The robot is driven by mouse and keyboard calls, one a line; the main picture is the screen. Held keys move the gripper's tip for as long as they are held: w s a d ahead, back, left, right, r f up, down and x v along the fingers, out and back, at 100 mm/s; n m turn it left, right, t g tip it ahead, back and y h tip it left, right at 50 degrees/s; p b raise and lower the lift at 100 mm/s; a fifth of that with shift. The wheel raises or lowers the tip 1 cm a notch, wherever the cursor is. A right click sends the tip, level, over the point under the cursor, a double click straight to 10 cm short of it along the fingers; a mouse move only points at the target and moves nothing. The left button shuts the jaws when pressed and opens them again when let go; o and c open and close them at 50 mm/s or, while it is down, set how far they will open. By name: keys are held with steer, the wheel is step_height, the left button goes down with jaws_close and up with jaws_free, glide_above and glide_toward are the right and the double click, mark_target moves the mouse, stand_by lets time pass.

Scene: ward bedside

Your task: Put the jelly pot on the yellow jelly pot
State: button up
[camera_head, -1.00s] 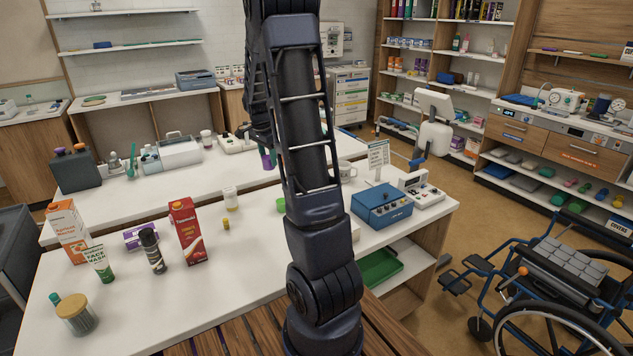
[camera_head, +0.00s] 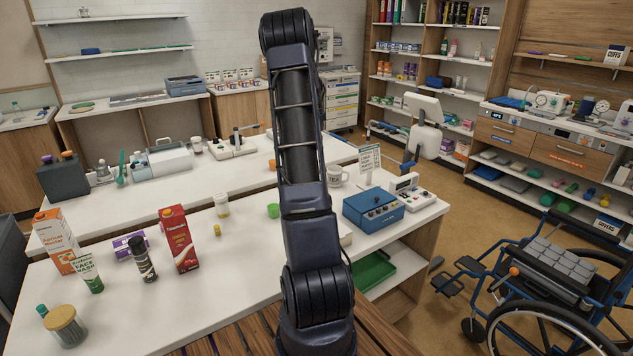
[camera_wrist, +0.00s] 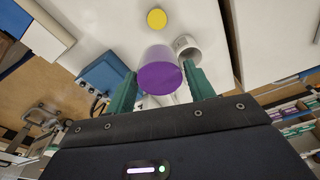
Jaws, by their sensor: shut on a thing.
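A purple jelly pot (camera_wrist: 160,72) is between the green fingers of my gripper (camera_wrist: 160,78) in the wrist view. My gripper is shut on it and holds it above the white counter. A yellow round top (camera_wrist: 156,18), which looks like the yellow jelly pot, stands on the counter beyond it, apart from the held pot. A white mug (camera_wrist: 188,47) is just right of the held pot. In the head view my arm hides my gripper and the held pot, and I cannot surely pick out the yellow pot there.
A blue box (camera_head: 373,207) and the white mug (camera_head: 337,177) stand right of my arm. A green cup (camera_head: 273,211), a clear cup (camera_head: 221,206) and a small yellow item (camera_head: 217,230) stand to its left. Cartons (camera_head: 178,240) and bottles crowd the front left.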

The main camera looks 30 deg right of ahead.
step_height(320, 180, down, 19)
steer(key=shift+r, duration=0.2)
stand_by(0.4)
steer(key=shift+a+f, duration=0.1)
steer(key=shift+f, duration=0.05)
steer(key=o, duration=1)
